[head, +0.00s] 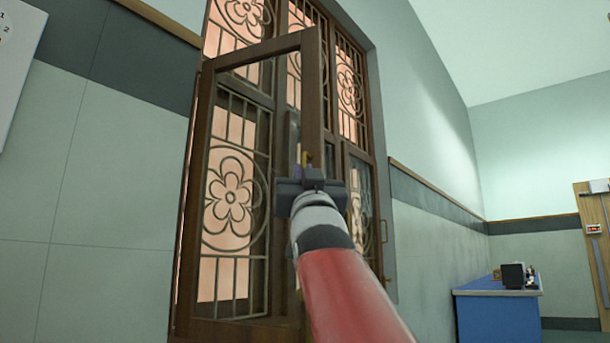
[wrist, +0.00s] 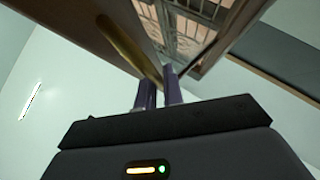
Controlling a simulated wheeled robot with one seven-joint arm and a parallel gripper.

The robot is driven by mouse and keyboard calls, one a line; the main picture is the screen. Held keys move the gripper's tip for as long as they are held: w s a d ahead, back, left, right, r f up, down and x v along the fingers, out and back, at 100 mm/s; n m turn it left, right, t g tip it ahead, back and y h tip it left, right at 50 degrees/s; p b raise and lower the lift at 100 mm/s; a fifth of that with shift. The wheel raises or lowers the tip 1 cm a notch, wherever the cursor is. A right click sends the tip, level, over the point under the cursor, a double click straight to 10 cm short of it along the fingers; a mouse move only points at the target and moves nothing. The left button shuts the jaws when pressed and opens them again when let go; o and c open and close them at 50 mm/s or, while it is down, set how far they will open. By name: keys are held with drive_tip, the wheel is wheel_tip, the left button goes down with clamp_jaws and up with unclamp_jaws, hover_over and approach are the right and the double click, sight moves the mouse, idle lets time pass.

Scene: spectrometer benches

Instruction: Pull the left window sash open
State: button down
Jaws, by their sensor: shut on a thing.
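The left window sash (head: 312,95) is a brown wooden frame with glass. In the head view it stands swung out from the window, hinged on its left side. My gripper (head: 304,162) is at the free right edge of the sash, shut on its handle; my wrist hides most of the grip. In the wrist view the brass handle (wrist: 128,45) runs along the sash (wrist: 80,30) down to my closed fingers (wrist: 160,90). The fixed window frame (head: 378,140) with flower-pattern grilles (head: 230,205) stands behind the sash.
The right sash (head: 360,200) sits in the frame, with its own handle (head: 384,231). A blue bench (head: 497,310) with a dark device (head: 513,275) stands at the far right, near a wooden door (head: 597,235). A white board (head: 18,60) hangs at the upper left.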

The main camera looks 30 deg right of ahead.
drive_tip(key=shift+a, duration=0.15)
drive_tip(key=c, duration=1.5)
unclamp_jaws()
drive_tip(key=shift+c, duration=0.2)
drive_tip(key=b+v, duration=0.1)
drive_tip(key=v, duration=0.6)
drive_tip(key=shift+s+f+b, duration=0.25)
drive_tip(key=shift+f+b, duration=0.05)
drive_tip(key=shift+a, duration=0.1)
